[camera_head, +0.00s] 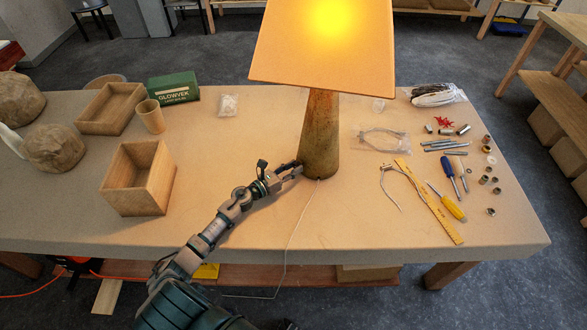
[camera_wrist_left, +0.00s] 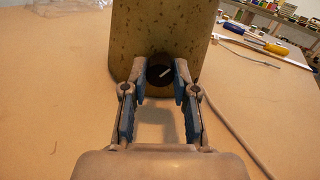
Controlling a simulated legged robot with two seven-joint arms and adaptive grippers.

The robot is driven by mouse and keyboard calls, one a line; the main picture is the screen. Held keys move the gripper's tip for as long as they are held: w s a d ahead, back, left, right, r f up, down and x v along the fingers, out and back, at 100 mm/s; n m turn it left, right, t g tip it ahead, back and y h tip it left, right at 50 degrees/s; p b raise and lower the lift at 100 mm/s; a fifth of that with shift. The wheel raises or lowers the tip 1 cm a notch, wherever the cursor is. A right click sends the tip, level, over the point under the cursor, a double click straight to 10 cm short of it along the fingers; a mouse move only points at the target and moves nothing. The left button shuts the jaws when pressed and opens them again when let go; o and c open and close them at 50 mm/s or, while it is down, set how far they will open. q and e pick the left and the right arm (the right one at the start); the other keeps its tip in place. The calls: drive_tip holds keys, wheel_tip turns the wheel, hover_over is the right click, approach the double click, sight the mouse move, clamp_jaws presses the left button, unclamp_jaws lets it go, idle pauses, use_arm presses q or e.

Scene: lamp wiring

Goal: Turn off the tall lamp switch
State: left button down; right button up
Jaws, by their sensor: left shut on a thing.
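The tall lamp stands on the table, with a glowing orange shade (camera_head: 325,50) and a speckled tapered base (camera_head: 320,135). The shade is lit. In the left wrist view the base (camera_wrist_left: 165,28) fills the upper middle, with a round black switch knob (camera_wrist_left: 158,72) low on its face. The knob bears a slanted white mark. My left gripper (camera_head: 297,170) reaches the lower left of the base. In the left wrist view its fingertips (camera_wrist_left: 161,78) sit on both sides of the knob, shut on it. My right gripper is not in view.
A white cord (camera_head: 290,235) runs from the base over the table's front edge. Wooden boxes (camera_head: 138,180) and a green carton (camera_head: 173,88) stand at the left. A yellow ruler (camera_head: 430,203), screwdrivers and small parts lie at the right.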

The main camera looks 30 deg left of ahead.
use_arm(q)
drive_tip(key=shift+r+n, duration=0.15)
drive_tip(key=shift+n, duration=0.25)
drive_tip(key=shift+a+n+p, duration=0.2)
drive_tip(key=shift+n+p, duration=0.2)
drive_tip(key=shift+n, duration=0.3)
drive_tip(key=n+p, duration=0.3)
drive_tip(key=n, duration=0.6)
drive_tip(key=shift+p, duration=0.4)
drive_tip(key=n+p, duration=0.1)
drive_tip(key=n, duration=0.2)
drive_tip(key=shift+d+n, duration=0.1)
drive_tip(key=shift+n, duration=0.2)
drive_tip(key=shift+n+p, duration=0.9)
drive_tip(key=shift+n, duration=0.6)
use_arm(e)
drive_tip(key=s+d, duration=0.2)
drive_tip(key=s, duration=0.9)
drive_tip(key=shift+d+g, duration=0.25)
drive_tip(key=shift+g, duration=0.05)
